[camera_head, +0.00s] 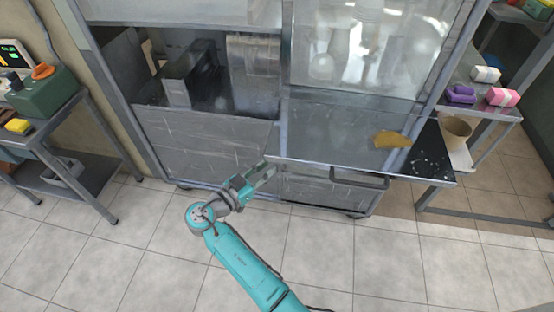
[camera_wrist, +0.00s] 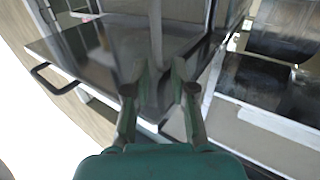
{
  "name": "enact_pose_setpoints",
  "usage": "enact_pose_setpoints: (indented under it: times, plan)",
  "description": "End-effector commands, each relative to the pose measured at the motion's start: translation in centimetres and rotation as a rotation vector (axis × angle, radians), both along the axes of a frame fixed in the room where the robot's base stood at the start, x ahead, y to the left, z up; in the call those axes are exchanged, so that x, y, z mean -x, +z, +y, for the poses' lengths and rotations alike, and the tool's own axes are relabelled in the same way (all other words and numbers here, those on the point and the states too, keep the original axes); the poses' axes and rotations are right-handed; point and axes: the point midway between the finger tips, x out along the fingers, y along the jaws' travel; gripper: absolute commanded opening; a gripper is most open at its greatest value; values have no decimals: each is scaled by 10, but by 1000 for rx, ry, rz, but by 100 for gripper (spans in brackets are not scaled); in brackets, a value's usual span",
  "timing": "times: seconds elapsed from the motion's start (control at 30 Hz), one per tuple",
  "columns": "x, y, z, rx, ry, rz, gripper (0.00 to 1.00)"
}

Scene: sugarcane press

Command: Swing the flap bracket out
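My gripper (camera_head: 264,174) is at the front left corner of a grey metal flap (camera_head: 325,140) on the press cabinet in the head view. The flap stands out from the cabinet front. In the wrist view my gripper (camera_wrist: 160,88) has its two fingertips apart, with a gap between them and nothing clearly held. A grey, glossy panel and a pale upright strip (camera_wrist: 155,35) lie beyond the gap. I cannot tell whether that strip is the flap bracket. The bracket is not clearly visible in the head view, where the flap hides the space below it.
A dark loop handle (camera_head: 360,182) is below the flap; a loop handle (camera_wrist: 45,78) also shows in the wrist view. A yellowish piece (camera_head: 392,139) lies on the flap. A tan cup (camera_head: 455,131) stands at right. A side table (camera_head: 50,120) is at left. The tiled floor in front is open.

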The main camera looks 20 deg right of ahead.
Motion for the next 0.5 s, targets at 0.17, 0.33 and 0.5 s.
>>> enact_pose_setpoints:
  times: [0.17,0.33,0.5]
  plan:
    - [10,0,28,-1,3,0,25]
    - [15,0,40,-1,2,0,25]
    - [16,0,43,-1,1,0,25]
